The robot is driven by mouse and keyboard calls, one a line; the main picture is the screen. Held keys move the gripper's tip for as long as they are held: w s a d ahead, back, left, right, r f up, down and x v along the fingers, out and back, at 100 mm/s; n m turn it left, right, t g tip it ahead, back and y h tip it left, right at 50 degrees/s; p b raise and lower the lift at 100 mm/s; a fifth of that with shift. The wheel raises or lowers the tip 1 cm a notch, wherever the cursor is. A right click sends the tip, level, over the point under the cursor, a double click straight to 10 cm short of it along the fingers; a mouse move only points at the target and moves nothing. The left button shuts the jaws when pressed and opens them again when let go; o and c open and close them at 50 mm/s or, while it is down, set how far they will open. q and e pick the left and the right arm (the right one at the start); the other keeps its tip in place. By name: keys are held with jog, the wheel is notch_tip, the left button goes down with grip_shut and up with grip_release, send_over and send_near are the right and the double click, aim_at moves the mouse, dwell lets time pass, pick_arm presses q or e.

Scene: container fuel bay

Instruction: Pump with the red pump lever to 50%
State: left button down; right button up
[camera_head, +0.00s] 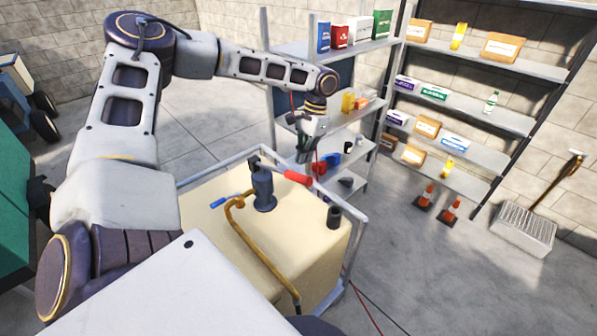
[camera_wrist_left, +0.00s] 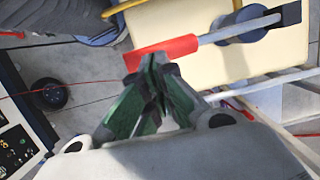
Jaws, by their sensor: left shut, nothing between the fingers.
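The red pump lever (camera_head: 298,177) is a grey rod with a red grip at its right end, on a dark blue-grey pump (camera_head: 264,190) standing on a cream tank (camera_head: 315,240). The lever lies nearly level, dipping slightly to the right. My left gripper (camera_head: 303,157) is shut and empty, just above the red grip. In the left wrist view its closed tips (camera_wrist_left: 155,65) overlap the lower edge of the red grip (camera_wrist_left: 170,48); I cannot tell whether they touch. The grey rod runs right to the pump (camera_wrist_left: 240,25). My right gripper is not in view.
A metal frame (camera_head: 355,240) surrounds the tank. A curved yellow-brown hose (camera_head: 268,253) and a black cap (camera_head: 333,215) are on its top. Stocked shelves (camera_head: 385,42) stand behind, with traffic cones (camera_head: 450,209) at right. The floor between is mostly clear.

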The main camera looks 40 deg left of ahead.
aim_at(301, 178)
pick_arm(q)
jog(key=shift+b+x, duration=1.05)
jog(key=shift+x, duration=1.45)
jog(key=shift+f+b, duration=0.3)
jog(key=shift+f, duration=0.1)
jog(key=shift+w+b+x, duration=0.2)
jog(key=shift+b+x, duration=0.35)
jog(key=shift+x, duration=0.3)
jog(key=shift+w+b+x, duration=0.2)
jog(key=shift+b+x, duration=0.3)
jog(key=shift+x, duration=0.3)
jog(key=shift+f, duration=0.1)
jog(key=shift+a, duration=0.1)
